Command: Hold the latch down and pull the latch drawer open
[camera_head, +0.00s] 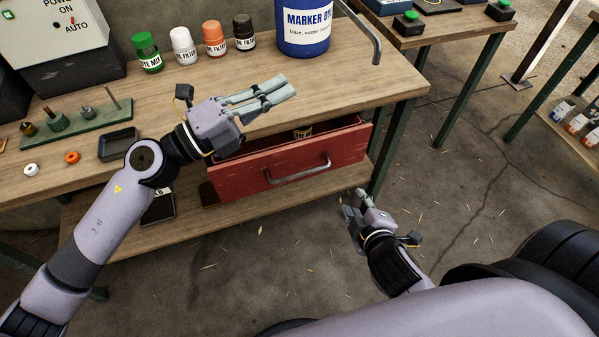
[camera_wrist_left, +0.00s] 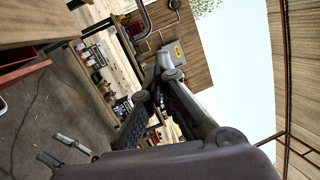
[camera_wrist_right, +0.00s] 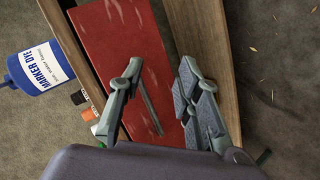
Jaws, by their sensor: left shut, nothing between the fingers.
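My left gripper (camera_head: 291,86) is shut and empty above the bench's front edge, over the drawer. My right gripper (camera_head: 354,200) is open, low in front of the drawer's right side, apart from the handle. In the right wrist view the handle (camera_wrist_right: 150,106) shows between the open fingers (camera_wrist_right: 158,88).
The bench (camera_head: 350,88) holds a blue marker dye container (camera_head: 303,28), several small bottles (camera_head: 214,38), a black tray (camera_head: 118,145) and a green peg rack (camera_head: 75,125). A wooden lower shelf (camera_head: 185,232) lies beneath the drawer. The floor (camera_head: 440,180) to the right is clear.

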